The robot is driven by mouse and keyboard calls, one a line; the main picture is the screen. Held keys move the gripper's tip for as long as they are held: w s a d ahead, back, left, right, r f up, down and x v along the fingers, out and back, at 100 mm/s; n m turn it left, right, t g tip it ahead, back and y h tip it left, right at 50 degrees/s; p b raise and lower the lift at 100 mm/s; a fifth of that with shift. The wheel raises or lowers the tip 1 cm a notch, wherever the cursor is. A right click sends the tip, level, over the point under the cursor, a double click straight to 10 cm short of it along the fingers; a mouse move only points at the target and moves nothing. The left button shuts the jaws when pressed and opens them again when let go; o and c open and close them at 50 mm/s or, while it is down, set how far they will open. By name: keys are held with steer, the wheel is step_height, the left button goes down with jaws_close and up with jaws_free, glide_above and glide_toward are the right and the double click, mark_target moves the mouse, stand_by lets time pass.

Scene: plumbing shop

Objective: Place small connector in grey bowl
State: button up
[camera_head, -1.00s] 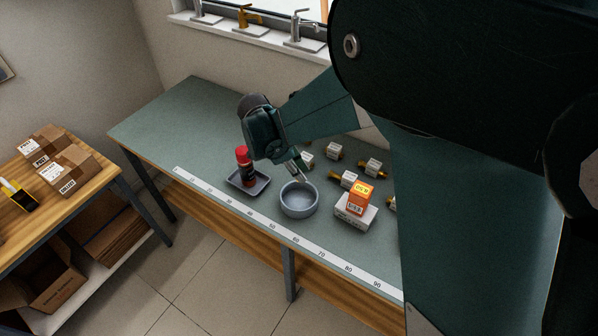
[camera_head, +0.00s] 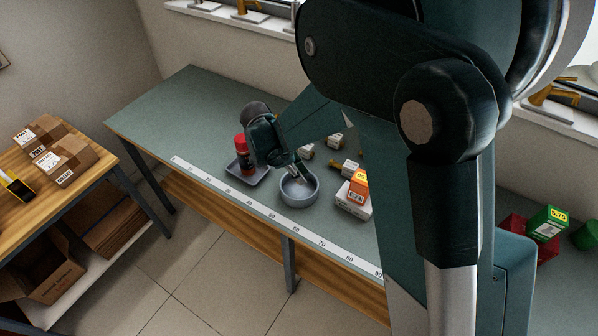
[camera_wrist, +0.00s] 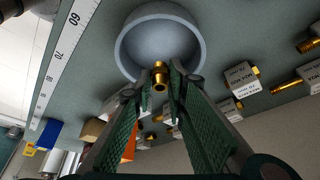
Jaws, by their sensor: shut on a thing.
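The grey bowl (camera_head: 299,190) stands on the workbench near its front edge; it also shows at the top of the wrist view (camera_wrist: 160,42). My gripper (camera_head: 296,174) is at the bowl, tilted down toward it. In the wrist view my gripper (camera_wrist: 160,82) is shut on a small brass connector (camera_wrist: 160,77), which sits between the fingertips and overlaps the bowl's near rim in the picture. Whether the connector is inside the rim or just above it cannot be told. In the head view the connector is too small to make out.
A red-capped bottle (camera_head: 241,145) stands in a small grey tray (camera_head: 258,178) left of the bowl. An orange box (camera_head: 358,185) sits on a white box (camera_head: 352,203) to the right. Several brass fittings with labelled blocks (camera_wrist: 240,78) lie behind. The bench's left end is clear.

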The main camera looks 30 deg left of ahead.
steer(key=shift+f+b, duration=0.4)
steer(key=shift+f, duration=1.25)
steer(key=o, duration=1)
steer(key=shift+r, duration=0.15)
steer(key=shift+r+p, duration=1)
steer(key=shift+r, duration=2.4)
